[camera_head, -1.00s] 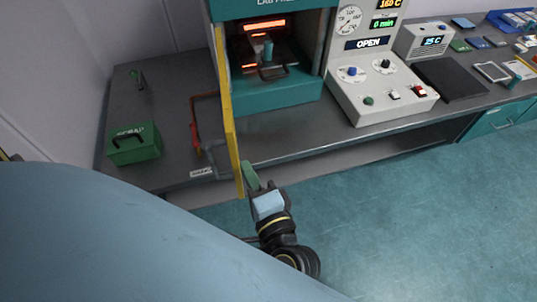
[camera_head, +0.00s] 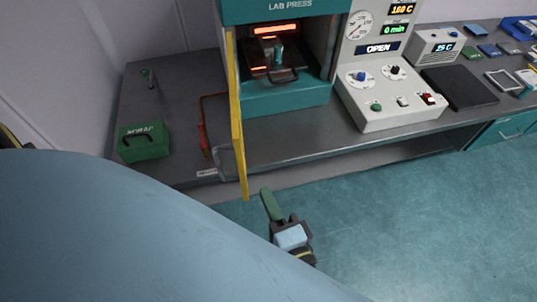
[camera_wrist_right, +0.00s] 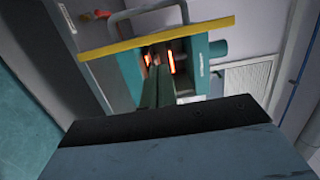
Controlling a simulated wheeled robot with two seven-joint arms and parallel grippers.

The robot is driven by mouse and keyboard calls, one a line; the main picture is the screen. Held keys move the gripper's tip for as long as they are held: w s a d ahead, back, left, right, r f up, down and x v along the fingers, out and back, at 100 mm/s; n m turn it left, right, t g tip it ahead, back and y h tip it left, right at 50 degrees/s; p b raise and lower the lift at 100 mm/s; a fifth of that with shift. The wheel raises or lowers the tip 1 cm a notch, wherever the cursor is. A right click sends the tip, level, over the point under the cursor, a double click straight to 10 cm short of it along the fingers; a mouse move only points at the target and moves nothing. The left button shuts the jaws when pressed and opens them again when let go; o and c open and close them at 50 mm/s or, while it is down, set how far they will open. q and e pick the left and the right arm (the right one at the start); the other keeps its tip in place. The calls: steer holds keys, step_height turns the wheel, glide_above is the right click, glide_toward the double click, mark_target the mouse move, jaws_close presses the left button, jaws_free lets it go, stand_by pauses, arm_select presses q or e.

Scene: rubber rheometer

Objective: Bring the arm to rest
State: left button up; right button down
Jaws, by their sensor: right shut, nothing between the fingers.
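My right gripper (camera_head: 268,203) is shut and empty. Its green fingers point up in the head view, and it hangs over the floor in front of the bench, just right of the lower end of the yellow-edged press door. In the right wrist view its closed green fingers (camera_wrist_right: 158,90) point toward the press opening without touching anything. The teal lab press (camera_head: 285,100) has its door (camera_head: 236,120) swung open, with glowing orange heaters inside. My left gripper is not in view; only a small dark part shows at the far left edge.
The control panel (camera_head: 390,110) reads OPEN. A dark mat (camera_head: 458,88) and small items lie on the bench at right. The teal floor (camera_head: 400,220) in front is clear.

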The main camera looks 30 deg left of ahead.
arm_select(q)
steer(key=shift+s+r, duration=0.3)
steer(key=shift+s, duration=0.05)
arm_select(e)
steer(key=shift+s+d, duration=0.25)
steer(key=shift+s, duration=0.45)
steer(key=shift+s+d, duration=0.25)
steer(key=shift+s, duration=0.45)
steer(key=shift+s+d, duration=0.25)
steer(key=shift+s, duration=0.45)
